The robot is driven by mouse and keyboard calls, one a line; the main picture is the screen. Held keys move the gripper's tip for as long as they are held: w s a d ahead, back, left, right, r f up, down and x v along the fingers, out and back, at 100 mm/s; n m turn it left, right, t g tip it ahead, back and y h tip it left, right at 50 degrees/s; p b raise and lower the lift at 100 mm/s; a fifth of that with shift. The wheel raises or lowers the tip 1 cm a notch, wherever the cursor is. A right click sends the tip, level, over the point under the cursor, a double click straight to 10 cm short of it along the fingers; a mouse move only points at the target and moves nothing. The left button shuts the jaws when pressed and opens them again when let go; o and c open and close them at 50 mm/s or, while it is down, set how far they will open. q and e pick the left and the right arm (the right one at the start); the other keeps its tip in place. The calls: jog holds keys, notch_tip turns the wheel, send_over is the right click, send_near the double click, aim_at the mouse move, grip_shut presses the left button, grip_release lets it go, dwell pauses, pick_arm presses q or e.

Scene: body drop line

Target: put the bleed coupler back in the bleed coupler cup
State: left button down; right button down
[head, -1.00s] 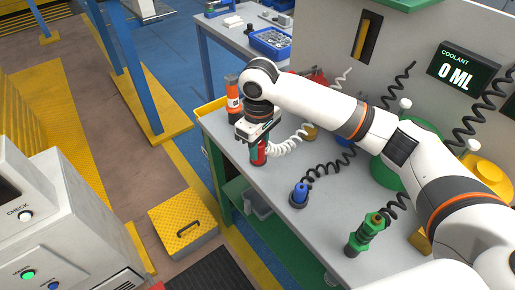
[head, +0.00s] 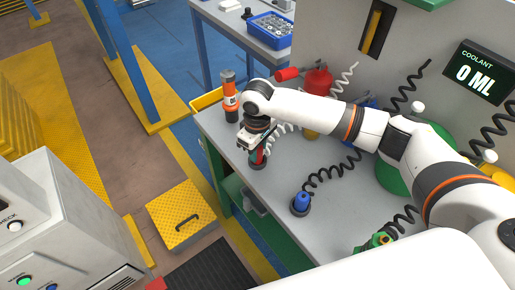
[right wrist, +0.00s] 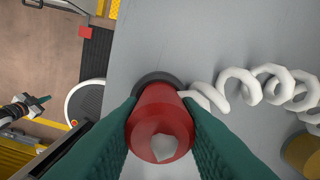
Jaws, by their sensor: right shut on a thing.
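The bleed coupler is a red cylinder (right wrist: 160,122) with a pale tip and a white coiled hose. My right gripper (right wrist: 161,128) is shut on it, with green fingers on both sides. In the head view the right gripper (head: 258,145) holds the red coupler (head: 259,157) upright near the table's left edge. The bleed coupler cup (right wrist: 158,79) shows as a dark ring just behind the coupler, mostly hidden by it. I cannot tell how deep the coupler sits in it. What looks like my left gripper (right wrist: 38,102) is small at the left of the right wrist view.
A blue coupler (head: 301,200) and a green one (head: 376,243) stand on the grey table (head: 240,185). An orange bottle (head: 230,100) stands behind my right gripper. A red extinguisher-like object (head: 318,82) is at the back. Bare tabletop lies between the red and blue couplers.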

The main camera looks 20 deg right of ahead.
jog(key=shift+f, duration=0.3)
pick_arm(q)
jog(key=shift+w+d+r, duration=0.1)
jog(key=shift+w, duration=0.2)
pick_arm(e)
jog(key=c, duration=1.1)
grip_release()
jog(key=shift+o, duration=0.2)
pick_arm(q)
jog(key=shift+w+f+b, duration=0.1)
jog(key=shift+f+b, duration=0.7)
pick_arm(e)
notch_tip(320, 180, up, 12)
